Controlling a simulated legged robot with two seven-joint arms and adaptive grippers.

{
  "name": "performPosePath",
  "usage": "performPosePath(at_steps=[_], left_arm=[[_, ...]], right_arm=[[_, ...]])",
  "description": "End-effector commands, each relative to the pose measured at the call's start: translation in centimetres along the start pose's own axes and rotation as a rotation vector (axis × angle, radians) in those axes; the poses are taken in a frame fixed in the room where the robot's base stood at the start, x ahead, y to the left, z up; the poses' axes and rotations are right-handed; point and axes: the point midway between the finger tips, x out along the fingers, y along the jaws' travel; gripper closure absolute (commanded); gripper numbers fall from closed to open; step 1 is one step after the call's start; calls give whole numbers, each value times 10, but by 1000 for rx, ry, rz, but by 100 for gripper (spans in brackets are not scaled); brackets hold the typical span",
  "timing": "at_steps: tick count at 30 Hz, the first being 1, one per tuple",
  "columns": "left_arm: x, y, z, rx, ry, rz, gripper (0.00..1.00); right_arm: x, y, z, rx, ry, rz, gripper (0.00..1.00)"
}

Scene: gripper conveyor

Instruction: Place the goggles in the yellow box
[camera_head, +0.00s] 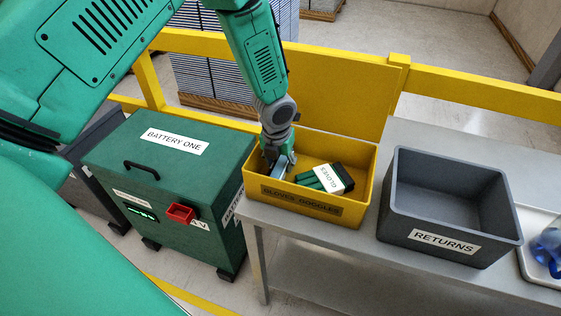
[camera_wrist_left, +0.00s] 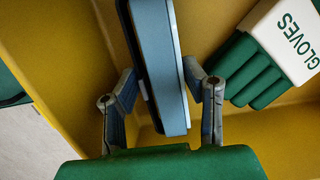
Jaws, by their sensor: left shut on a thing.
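The yellow box (camera_head: 366,186) stands at the left end of the grey table, with a front label that reads gloves and goggles. My left gripper (camera_head: 277,164) reaches down into the left part of this box. In the left wrist view, the left gripper (camera_wrist_left: 160,78) has its two fingers on either side of the blue-grey goggles (camera_wrist_left: 158,50) and is shut on them. The goggles are inside the box walls; whether they touch its floor I cannot tell. In the head view they are mostly hidden by the gripper. My right gripper is not in view.
A green gloves pack with a white label (camera_head: 328,178) lies in the box, right of my left gripper. A grey returns bin (camera_head: 450,243) stands to the right, then a white tray (camera_head: 547,270) with a blue item. A green battery case (camera_head: 170,180) stands at left. Yellow railing (camera_head: 470,92) runs behind.

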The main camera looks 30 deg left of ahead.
Motion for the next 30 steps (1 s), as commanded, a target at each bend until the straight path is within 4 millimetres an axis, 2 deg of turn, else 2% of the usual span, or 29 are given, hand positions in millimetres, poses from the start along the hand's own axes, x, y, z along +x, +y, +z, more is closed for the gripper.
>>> performPosePath(at_steps=[7, 8, 9, 10, 18, 22, 26, 30], left_arm=[[0, 0, 0, 0, -2, 0, 92], [1, 0, 0, 0, -1, 0, 59], [0, 0, 0, 0, -2, 0, 45], [0, 0, 0, 0, -2, 0, 42], [0, 0, 1, 0, -1, 0, 42], [-7, 0, 1, -1, -2, -1, 42], [-28, 0, 2, -2, -5, -2, 42], [-59, 0, 2, -2, -5, -3, 42]], right_arm=[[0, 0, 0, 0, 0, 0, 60], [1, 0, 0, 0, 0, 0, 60], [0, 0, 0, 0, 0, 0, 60], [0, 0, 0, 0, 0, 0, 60], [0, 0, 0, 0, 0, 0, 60], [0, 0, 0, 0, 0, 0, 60], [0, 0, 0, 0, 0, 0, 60], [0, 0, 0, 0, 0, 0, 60]])
